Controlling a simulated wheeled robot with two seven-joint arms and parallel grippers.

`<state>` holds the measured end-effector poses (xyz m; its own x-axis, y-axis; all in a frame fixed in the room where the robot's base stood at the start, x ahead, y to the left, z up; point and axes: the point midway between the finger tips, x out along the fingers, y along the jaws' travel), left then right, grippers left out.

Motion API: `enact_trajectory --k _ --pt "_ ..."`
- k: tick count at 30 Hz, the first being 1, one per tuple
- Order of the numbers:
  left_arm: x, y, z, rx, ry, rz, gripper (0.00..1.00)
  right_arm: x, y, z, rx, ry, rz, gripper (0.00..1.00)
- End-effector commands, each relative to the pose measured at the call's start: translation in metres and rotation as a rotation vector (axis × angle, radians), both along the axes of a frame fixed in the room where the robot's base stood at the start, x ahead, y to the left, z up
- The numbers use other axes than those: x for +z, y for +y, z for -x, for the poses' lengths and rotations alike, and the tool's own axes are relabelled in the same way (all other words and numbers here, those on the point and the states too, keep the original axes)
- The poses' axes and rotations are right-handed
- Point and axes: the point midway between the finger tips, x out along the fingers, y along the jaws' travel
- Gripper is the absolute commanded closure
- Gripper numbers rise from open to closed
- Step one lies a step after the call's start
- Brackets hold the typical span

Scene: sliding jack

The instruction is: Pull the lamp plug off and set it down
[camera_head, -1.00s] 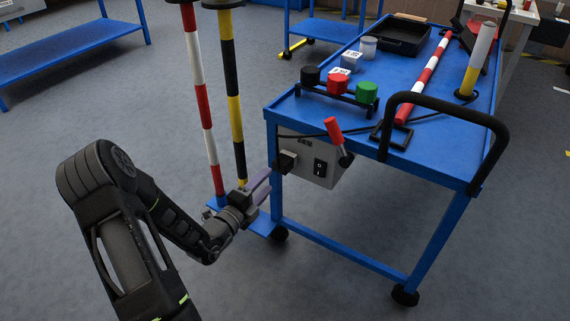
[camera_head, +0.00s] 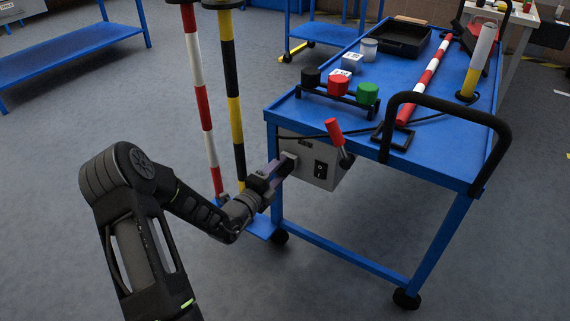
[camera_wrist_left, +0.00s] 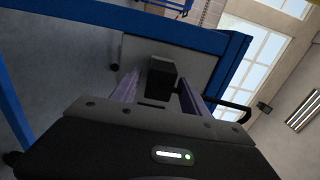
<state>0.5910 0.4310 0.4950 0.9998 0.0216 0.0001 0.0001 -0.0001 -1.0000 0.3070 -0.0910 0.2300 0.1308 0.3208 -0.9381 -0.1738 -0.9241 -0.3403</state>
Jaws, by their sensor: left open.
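The lamp plug (camera_wrist_left: 162,78) is a black block on the face of a grey box (camera_head: 322,178) at the near end of the blue cart. In the head view the plug is mostly hidden by my left fingers. My left gripper (camera_head: 280,168) is open. Its purple-grey fingers (camera_wrist_left: 160,84) stand on either side of the plug in the left wrist view, with visible room beside it. Whether a finger touches the plug I cannot tell. A black cable (camera_head: 303,136) runs from the cart top towards the plug. My right gripper is out of view.
A red-handled lever (camera_head: 334,130) and a black switch (camera_head: 321,170) are on the box beside the plug. Striped poles (camera_head: 233,100) stand close to the left. Black, red and green knobs (camera_head: 338,86) sit on the blue cart (camera_head: 440,160). The floor before the cart is clear.

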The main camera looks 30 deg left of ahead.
Motion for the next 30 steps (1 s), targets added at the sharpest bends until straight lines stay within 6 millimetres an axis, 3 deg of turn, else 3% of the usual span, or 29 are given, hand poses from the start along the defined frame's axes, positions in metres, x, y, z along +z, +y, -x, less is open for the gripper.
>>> enact_trajectory --k 21,30 --pt "0.0 0.0001 0.0003 0.0 0.0 0.0 0.47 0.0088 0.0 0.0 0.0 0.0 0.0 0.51" --pt "0.0 0.0 0.0003 0.0 0.0 0.0 0.7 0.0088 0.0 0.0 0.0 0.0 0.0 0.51"
